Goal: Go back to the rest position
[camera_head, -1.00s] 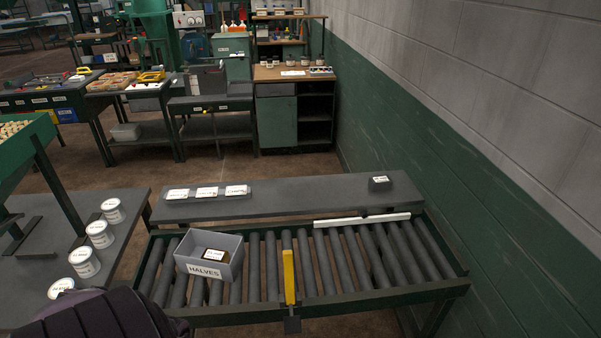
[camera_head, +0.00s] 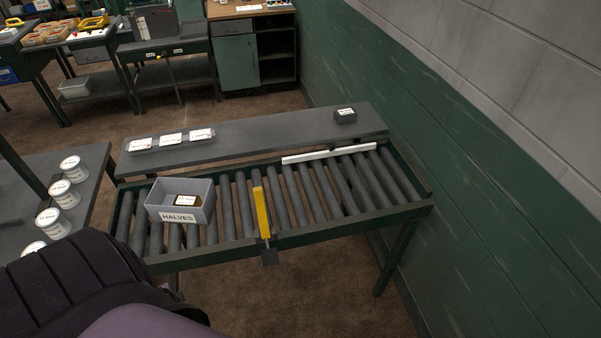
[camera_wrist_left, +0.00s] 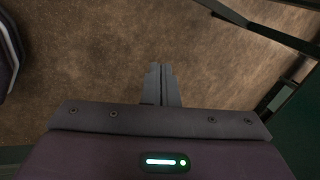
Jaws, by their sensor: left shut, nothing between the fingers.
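My left gripper (camera_wrist_left: 160,84) shows in the left wrist view with its two fingers together and nothing between them. It points at the bare brown floor. In the head view a dark arm link of mine fills the lower left, and neither gripper shows there. The grey HALVES bin (camera_head: 181,200) sits on the left part of the roller conveyor (camera_head: 228,207).
A yellow bar (camera_head: 261,212) stands at the conveyor's front edge. A grey shelf (camera_head: 250,133) behind holds labelled pieces and a small dark box (camera_head: 346,115). White cans (camera_head: 65,194) stand on the left table. A green and grey wall (camera_head: 450,140) bounds the right.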

